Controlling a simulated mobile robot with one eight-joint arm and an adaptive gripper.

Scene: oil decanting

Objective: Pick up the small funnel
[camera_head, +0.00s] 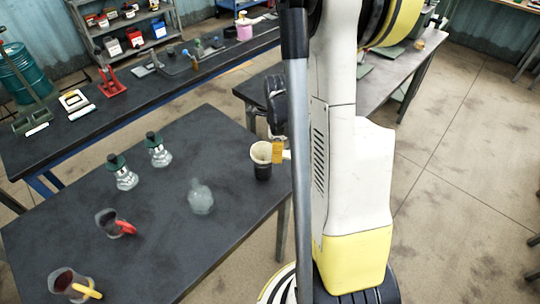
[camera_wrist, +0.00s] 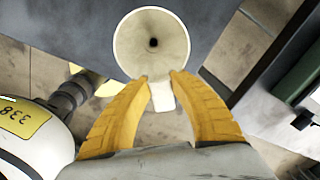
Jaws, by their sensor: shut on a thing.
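The small funnel (camera_head: 261,149) is cream-coloured, with its wide mouth up, at the right edge of the near dark table. It sits over a dark cylindrical holder (camera_head: 262,172); I cannot tell whether its stem is inside. In the wrist view the funnel (camera_wrist: 151,40) shows its round mouth and dark centre hole, with a pale tab pointing toward my gripper. My gripper (camera_wrist: 160,80) has its yellow fingertips on both sides of this tab and is shut on it. In the head view my gripper (camera_head: 279,152) shows as a yellow patch beside the funnel, partly hidden by my arm.
On the near table (camera_head: 225,130) stand two glass bottles with dark green tops (camera_head: 124,176), a clear glass vessel (camera_head: 201,198), a jug with a red handle (camera_head: 113,223) and one with a yellow handle (camera_head: 72,282). A long bench (camera_head: 120,107) with tools runs behind.

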